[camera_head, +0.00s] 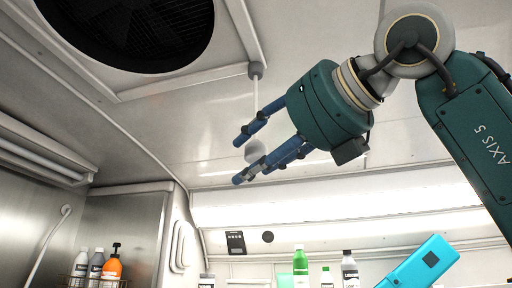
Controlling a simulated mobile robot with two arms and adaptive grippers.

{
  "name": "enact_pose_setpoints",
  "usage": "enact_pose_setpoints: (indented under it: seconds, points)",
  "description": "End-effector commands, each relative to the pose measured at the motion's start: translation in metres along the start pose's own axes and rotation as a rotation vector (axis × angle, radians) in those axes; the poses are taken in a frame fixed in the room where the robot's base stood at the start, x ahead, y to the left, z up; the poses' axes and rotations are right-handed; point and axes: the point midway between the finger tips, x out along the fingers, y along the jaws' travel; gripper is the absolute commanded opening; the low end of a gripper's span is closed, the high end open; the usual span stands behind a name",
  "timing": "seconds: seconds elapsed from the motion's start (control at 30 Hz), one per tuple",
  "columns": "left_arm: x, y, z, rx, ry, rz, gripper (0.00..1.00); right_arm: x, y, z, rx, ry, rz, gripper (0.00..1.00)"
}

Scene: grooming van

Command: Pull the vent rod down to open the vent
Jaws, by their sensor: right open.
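The vent rod (255,105) is thin and white. It hangs from a grey mount on the ceiling beside the round dark vent (130,30) at the upper left. A pale knob (253,147) shows at its lower end. My right gripper (240,160) comes in from the right with its blue fingers spread, one above the knob and the others below it. The knob appears between the fingers, partly hidden by the lower ones; I cannot tell whether they touch. My left gripper is not in view.
Bottles stand along the bottom, including an orange pump bottle (112,268) in a wire rack and a green bottle (301,268). A tilted bright blue block (422,266) shows at the lower right. A long light (330,204) runs along the wall.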

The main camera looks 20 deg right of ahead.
Motion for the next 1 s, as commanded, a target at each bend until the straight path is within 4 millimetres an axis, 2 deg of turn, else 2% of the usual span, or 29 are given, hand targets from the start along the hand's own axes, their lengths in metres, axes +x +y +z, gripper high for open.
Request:
enact_pose_setpoints:
  seconds: [0.03,0.1,0.2,0.27,0.37,0.8,1.0]
  points:
    - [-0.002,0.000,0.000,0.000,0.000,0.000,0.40,-0.023,-0.004,0.013,-0.015,-0.035,-0.050,0.50]
    - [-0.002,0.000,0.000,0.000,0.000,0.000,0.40,-0.046,-0.011,0.023,-0.023,-0.068,-0.103,0.50]
    - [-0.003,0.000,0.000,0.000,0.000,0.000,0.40,-0.063,-0.015,0.030,-0.029,-0.093,-0.146,0.50]
    - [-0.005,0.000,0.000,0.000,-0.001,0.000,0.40,-0.064,-0.017,0.033,-0.030,-0.098,-0.156,0.50]
    - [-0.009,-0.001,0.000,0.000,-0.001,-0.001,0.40,-0.055,-0.019,0.034,-0.030,-0.096,-0.157,0.50]
    - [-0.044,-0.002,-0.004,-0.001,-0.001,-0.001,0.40,0.022,-0.030,0.044,-0.029,-0.096,-0.153,0.50]
    - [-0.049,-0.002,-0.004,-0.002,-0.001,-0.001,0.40,0.038,-0.032,0.043,-0.029,-0.097,-0.152,0.50]
